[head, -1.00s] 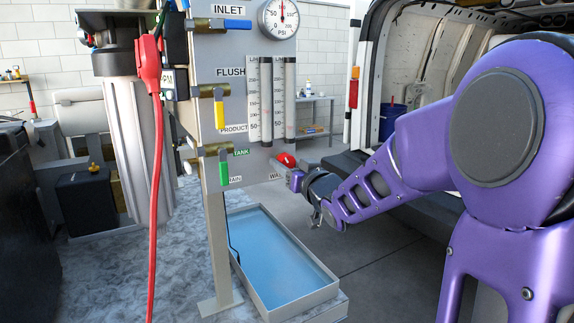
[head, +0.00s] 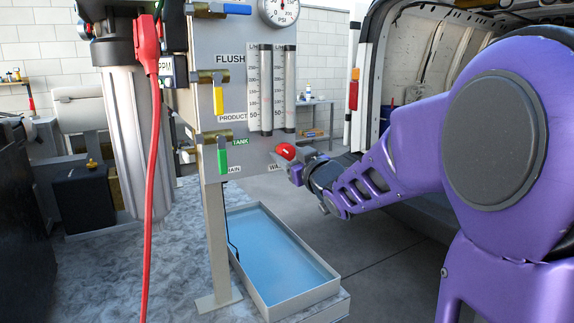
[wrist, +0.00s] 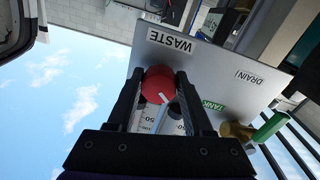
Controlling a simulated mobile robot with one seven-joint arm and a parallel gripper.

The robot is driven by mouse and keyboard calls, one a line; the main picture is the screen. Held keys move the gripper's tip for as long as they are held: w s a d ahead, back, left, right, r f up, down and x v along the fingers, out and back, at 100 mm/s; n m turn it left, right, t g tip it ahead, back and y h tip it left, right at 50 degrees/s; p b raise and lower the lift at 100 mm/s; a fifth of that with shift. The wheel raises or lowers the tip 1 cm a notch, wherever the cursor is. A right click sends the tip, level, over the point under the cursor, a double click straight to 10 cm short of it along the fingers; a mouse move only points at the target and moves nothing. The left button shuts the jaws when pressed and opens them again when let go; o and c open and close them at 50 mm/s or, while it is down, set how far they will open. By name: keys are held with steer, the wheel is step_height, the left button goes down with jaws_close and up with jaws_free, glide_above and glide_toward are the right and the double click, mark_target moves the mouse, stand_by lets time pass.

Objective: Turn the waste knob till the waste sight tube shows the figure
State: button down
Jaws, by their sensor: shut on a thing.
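The red waste knob (head: 286,152) is at the lower right of the grey panel, partly covered by my gripper (head: 297,172). In the wrist view the knob (wrist: 158,84) sits between my two black fingers, which are shut on it from both sides. A white mark shows on the knob's face. The WASTE label (wrist: 170,41) is beside it. Two upright sight tubes stand on the panel above; the right one, above the knob, is the waste sight tube (head: 290,90). Its scale shows, but its reading is too small to make out.
Valves with blue, yellow (head: 218,99) and green (head: 222,160) handles line the panel's left side. A pressure gauge (head: 284,8) is at the top, partly cut off. A red cable (head: 152,180) hangs at left. A blue-floored tray (head: 283,255) lies below. A van stands behind my arm.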

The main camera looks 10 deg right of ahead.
steer(key=shift+d+n+b, duration=0.15)
steer(key=shift+n+b, duration=1.15)
steer(key=shift+n, duration=0.2)
steer(key=shift+c, duration=1.7)
jaws_free()
steer(key=shift+s, duration=0.1)
